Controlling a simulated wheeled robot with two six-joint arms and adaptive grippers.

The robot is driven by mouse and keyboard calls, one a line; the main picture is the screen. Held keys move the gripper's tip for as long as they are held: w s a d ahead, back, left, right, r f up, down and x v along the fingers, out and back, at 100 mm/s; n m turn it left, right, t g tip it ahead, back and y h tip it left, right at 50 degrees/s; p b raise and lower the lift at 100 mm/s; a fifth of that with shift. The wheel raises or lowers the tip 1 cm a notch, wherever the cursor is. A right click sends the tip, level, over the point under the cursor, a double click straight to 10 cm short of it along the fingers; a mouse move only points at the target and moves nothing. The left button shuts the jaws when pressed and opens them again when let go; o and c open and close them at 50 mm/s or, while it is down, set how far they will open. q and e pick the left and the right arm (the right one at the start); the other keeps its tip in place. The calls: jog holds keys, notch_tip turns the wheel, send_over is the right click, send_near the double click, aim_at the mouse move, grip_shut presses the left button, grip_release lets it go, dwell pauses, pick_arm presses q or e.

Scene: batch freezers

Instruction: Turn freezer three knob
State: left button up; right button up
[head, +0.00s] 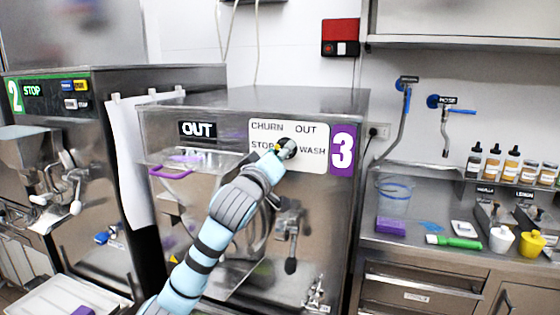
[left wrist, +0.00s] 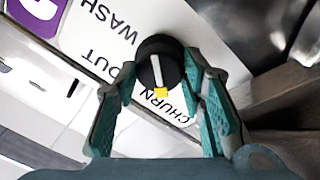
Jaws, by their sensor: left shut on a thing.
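Freezer three (head: 215,110) is a steel machine with a purple "3" sign. Its white label plate (head: 310,138) reads CHURN, OUT, STOP and WASH; the plate also shows in the left wrist view (left wrist: 90,30). The round black knob (head: 289,150) sits in the middle of the plate, partly hidden by my gripper. In the left wrist view, the knob (left wrist: 172,52) has a white pointer line with a yellow tip toward the CHURN lettering. My left gripper (head: 284,149) is shut on the knob, with its teal fingers (left wrist: 160,66) on both sides.
Freezer two (head: 110,85) stands at left, with a white sheet (head: 133,160) between the machines. A dispensing lever (head: 291,235) hangs below the plate. The counter (head: 400,237) at right holds bottles, cups and a green tube (head: 458,242).

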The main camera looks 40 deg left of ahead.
pick_arm(q)
jog(key=shift+d+n+y+b, duration=0.1)
jog(key=shift+n+y+b, duration=0.5)
jog(key=shift+n+b, duration=2.55)
jog(key=n+p, duration=0.2)
jog(key=n, duration=0.1)
jog(key=shift+g, duration=0.3)
jog(key=o, duration=1.1)
jog(key=shift+o, duration=0.2)
jog(key=v, duration=1.2)
jog(key=shift+w, duration=0.1)
